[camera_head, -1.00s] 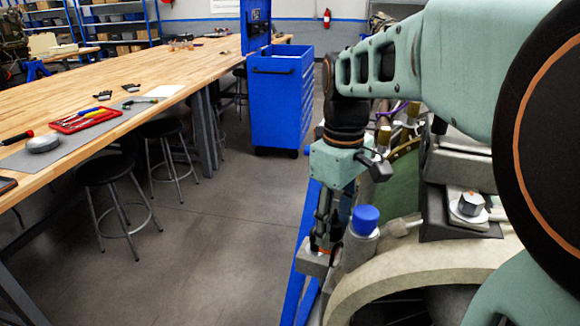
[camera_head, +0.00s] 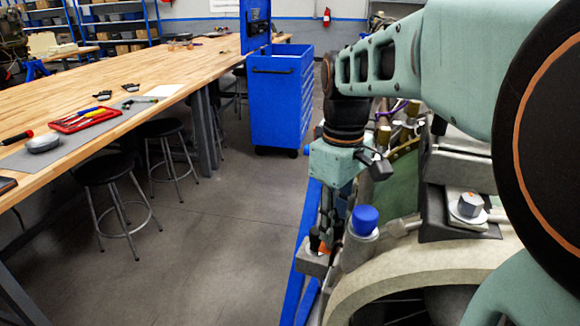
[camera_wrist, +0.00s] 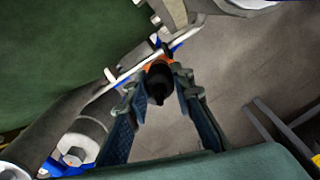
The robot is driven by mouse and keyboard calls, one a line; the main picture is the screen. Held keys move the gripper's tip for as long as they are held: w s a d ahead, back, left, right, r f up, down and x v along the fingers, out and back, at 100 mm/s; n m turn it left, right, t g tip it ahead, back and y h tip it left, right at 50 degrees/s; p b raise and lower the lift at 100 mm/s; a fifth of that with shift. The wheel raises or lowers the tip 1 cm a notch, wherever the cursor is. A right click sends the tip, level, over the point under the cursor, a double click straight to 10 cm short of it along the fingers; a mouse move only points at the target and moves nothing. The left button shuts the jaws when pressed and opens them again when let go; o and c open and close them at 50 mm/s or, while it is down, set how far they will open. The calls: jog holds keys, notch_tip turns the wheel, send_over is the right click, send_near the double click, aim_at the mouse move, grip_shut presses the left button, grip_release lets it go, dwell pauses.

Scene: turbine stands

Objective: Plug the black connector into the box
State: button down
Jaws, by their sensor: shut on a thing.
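The black connector (camera_wrist: 157,82) shows between the two fingers of my gripper (camera_wrist: 158,84) in the wrist view. An orange ring or part sits directly behind it. My gripper is shut on the connector. In the head view, my gripper (camera_head: 324,236) points down over the small grey box (camera_head: 312,263), and a dark piece with some orange shows at its fingertips. The box is low on the left side of the large round housing. I cannot tell how deep the connector sits, since the fingers hide the contact.
A blue-capped cylinder (camera_head: 364,220) stands close to the right of my gripper. The pale curved housing (camera_head: 430,270) and its bolted bracket (camera_head: 465,208) lie further right. Blue stand rails (camera_head: 302,262) run beside the box. The floor to the left is clear up to the stools and workbench.

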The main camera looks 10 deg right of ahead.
jog(key=shift+r+p, duration=0.35)
jog(key=shift+r, duration=0.2)
jog(key=shift+r+p, duration=1.25)
jog(key=shift+r, duration=0.15)
jog(key=shift+a+f, duration=0.1)
jog(key=shift+f, duration=0.05)
